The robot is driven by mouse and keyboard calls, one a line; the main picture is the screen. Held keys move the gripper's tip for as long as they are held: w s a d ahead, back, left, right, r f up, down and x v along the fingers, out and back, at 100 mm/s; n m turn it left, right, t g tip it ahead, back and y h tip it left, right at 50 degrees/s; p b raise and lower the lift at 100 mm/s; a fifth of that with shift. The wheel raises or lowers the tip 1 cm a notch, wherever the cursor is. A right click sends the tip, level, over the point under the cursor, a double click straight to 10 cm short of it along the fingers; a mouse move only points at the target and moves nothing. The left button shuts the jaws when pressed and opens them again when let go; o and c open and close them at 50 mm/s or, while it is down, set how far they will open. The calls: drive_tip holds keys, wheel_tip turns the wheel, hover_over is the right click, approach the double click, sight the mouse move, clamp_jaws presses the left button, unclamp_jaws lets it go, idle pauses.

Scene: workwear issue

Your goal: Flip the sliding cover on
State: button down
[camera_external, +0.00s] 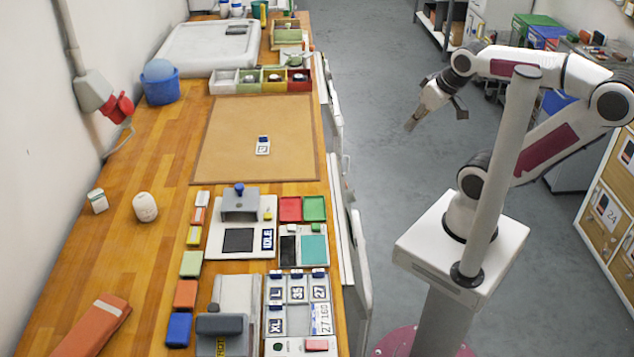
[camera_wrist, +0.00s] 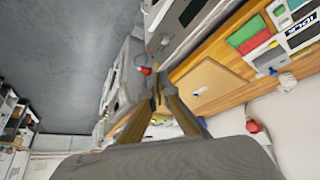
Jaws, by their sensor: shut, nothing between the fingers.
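No part is clearly marked as a sliding cover. A small white piece with a dark blue end (camera_external: 263,146) lies on the tan mat (camera_external: 225,125); a cover on it is too small to tell. The mat also shows in the wrist view (camera_wrist: 213,78), with a small pale piece (camera_wrist: 200,91) on it. A white station (camera_external: 215,245) reads "IDLE" and carries a grey block (camera_external: 240,205) with a blue knob. My gripper (camera_external: 411,124) is over the floor, right of the bench and apart from everything on it. Its fingertips (camera_wrist: 157,84) meet, with nothing between them.
Red and green trays (camera_external: 302,208) sit beside the station. A grid of labelled tiles (camera_external: 297,290) and a grey machine (camera_external: 235,300) are at the near end. Coloured blocks (camera_external: 191,264) line the station's left. Bins (camera_external: 262,80) and a blue bucket (camera_external: 160,85) stand beyond the mat.

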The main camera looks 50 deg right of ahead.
drive_tip(key=w+a+r+m+t+y, duration=0.1)
drive_tip(key=w+r+t, duration=0.25)
drive_tip(key=w, duration=1.25)
drive_tip(key=w+a+r+t+y, duration=0.15)
drive_tip(key=w+t, duration=0.25)
drive_tip(key=w, duration=1.2)
drive_tip(key=w+a+f+g+y, duration=0.1)
drive_tip(key=w+a+f+y, duration=0.25)
drive_tip(key=a, duration=0.25)
drive_tip(key=w+a+f+g+y, duration=0.2)
drive_tip(key=w+a+f+y, duration=0.15)
drive_tip(key=a, duration=0.25)
drive_tip(key=shift+s+a+f+n+g+y, duration=0.1)
drive_tip(key=shift+s+a+f+g+y, duration=1.2)
drive_tip(key=shift+s+f, duration=0.3)
drive_tip(key=shift+s+a+f+n+g+y, duration=0.1)
drive_tip(key=shift+s+a+f+g+y, duration=1.15)
drive_tip(key=shift+s+f, duration=0.4)
drive_tip(key=shift+s+a+f+n+g+y, duration=0.1)
drive_tip(key=shift+s+a+f+g+y, duration=1)
drive_tip(key=shift+s+a+f+g, duration=0.45)
drive_tip(key=shift+s+t, duration=0.15)
drive_tip(key=shift+t, duration=0.1)
